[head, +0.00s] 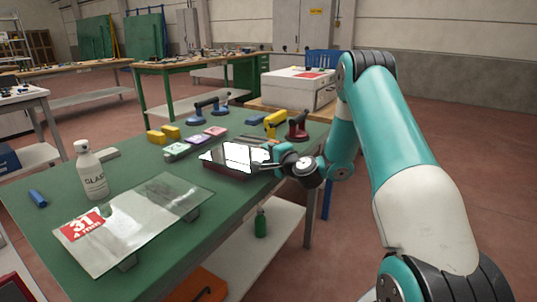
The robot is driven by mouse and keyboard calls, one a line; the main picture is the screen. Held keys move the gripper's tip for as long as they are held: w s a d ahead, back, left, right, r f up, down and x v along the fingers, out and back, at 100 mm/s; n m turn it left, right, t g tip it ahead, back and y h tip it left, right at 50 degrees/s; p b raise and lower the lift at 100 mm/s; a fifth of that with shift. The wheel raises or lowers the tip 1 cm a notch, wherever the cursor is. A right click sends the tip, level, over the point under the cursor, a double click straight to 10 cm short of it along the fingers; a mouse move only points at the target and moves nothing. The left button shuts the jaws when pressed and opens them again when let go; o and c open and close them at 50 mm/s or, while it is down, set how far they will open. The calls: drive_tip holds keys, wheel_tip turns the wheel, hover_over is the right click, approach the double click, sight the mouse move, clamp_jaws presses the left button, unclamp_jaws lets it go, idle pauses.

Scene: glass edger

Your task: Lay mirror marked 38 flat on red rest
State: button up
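A small bright mirror plate (237,153) lies about level on the green bench, right of its middle. I cannot read a number on it. A dark red edge (222,172) shows under its front side, which looks like the red rest; most of it is hidden by the plate. My gripper (259,167) reaches in from the right, its fingertips at the plate's right edge. The fingers are too small here to tell whether they grip the plate or only stand beside it.
A clear glass sheet marked 31 (135,222) lies on supports at the front left, near a white bottle (92,172). Green and pink blocks (213,132) sit behind the plate. Yellow blocks, blue suction lifters (219,104) and a red one (297,126) stand farther back.

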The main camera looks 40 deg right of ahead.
drive_tip(key=shift+s+f, duration=0.1)
drive_tip(key=shift+s+f+b, duration=0.1)
drive_tip(key=shift+s+b, duration=0.15)
drive_tip(key=shift+b, duration=0.2)
drive_tip(key=s+r+b, duration=0.1)
drive_tip(key=s+b, duration=1.5)
drive_tip(key=b, duration=0.1)
drive_tip(key=shift+s+a+r+b, duration=0.35)
drive_tip(key=shift+r, duration=0.05)
